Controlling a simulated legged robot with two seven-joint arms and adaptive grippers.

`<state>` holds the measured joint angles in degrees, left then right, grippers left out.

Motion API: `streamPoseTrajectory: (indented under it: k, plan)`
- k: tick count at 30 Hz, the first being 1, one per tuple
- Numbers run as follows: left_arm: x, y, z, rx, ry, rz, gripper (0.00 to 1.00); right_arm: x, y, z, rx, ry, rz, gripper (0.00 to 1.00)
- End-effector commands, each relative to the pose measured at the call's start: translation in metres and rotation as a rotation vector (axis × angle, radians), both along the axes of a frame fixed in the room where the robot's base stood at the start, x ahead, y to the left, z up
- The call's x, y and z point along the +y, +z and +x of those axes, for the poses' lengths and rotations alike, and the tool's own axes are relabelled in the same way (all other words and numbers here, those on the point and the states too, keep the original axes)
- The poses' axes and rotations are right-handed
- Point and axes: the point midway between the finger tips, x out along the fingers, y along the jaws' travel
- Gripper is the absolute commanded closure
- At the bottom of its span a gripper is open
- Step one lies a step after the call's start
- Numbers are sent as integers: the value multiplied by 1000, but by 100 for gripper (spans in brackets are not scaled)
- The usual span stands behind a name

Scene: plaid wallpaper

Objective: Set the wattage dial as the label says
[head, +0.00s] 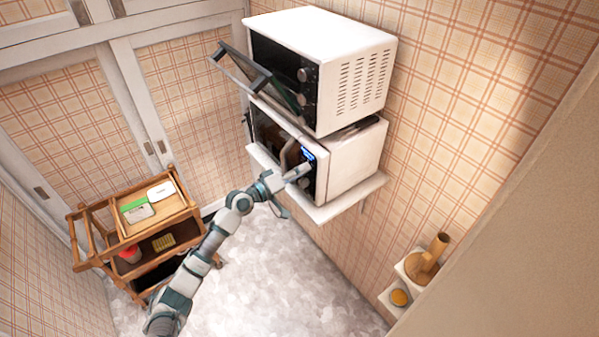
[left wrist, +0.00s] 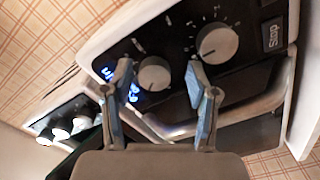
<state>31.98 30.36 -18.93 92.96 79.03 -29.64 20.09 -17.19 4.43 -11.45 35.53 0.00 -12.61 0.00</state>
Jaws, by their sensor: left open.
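The white microwave (head: 352,160) stands on a wall shelf, its dark control panel with a lit blue display (head: 308,154) facing left. In the left wrist view the panel has two round silver dials, one (left wrist: 153,75) beside the blue display and one (left wrist: 217,43) with a ring of marks, beside a Stop button (left wrist: 272,33). Which dial is wattage cannot be read. My left gripper (head: 297,176) is open at the panel; in the left wrist view its fingers (left wrist: 158,68) are on either side of the display-side dial. Contact cannot be told. My right gripper is out of view.
A white toaster oven (head: 345,62) with its door (head: 255,75) hanging open sits above the microwave. A wooden cart (head: 150,232) at left holds a green-and-white package (head: 137,208) and a white item (head: 161,191). A small wall shelf (head: 392,300) is at lower right.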

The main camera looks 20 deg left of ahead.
Motion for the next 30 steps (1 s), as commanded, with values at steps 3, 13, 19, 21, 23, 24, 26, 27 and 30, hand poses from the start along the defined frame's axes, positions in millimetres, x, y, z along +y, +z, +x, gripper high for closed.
streamPoseTrajectory:
  k: [3,13,19,21,23,24,26,27,30]
  plan:
    - [2,1,-2,-2,1,0,41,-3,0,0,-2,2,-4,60]
    - [40,-2,-49,1,1,3,41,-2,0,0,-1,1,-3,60]
    - [64,-3,-78,4,1,0,41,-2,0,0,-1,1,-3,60]
    - [70,-3,-85,4,1,1,41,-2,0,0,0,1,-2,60]
    - [72,-3,-88,4,0,1,41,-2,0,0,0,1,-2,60]
    - [74,-3,-90,4,0,1,41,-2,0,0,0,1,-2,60]
    - [75,-3,-92,4,0,1,41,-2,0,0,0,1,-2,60]
    - [75,-2,-92,3,0,0,41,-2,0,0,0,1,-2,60]
    - [74,-2,-92,2,0,1,41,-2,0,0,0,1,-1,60]
